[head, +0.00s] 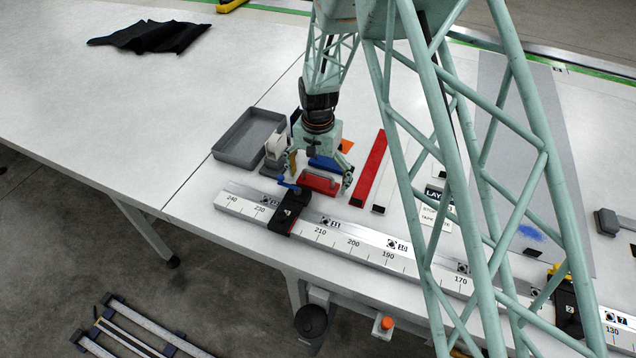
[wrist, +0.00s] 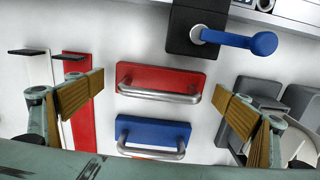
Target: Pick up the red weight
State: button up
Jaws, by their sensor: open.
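The red weight (head: 320,182) is a flat red block with a metal bar handle, lying on the white table just behind the ruler rail. In the wrist view the red weight (wrist: 160,80) lies in the middle, its handle along the side nearer my gripper. My gripper (head: 318,168) is open and empty above the weights. In the wrist view its fingers (wrist: 160,105) stand wide apart, left and right of the red weight, with no contact visible. A blue weight (wrist: 152,136) with a similar handle lies beside the red one; it also shows in the head view (head: 325,163).
A black clamp with a blue lever (head: 289,205) sits on the ruler rail (head: 360,243), close to the red weight. A grey tray (head: 246,140) stands to the left. A red bar (head: 368,170) and a white bar (head: 396,175) lie to the right. The table's far left is mostly clear.

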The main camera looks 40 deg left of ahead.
dwell(0.5)
jog(key=c, duration=1.5)
jog(key=shift+r, duration=0.2)
jog(key=shift+r+b, duration=0.45)
jog(key=shift+r, duration=4.4)
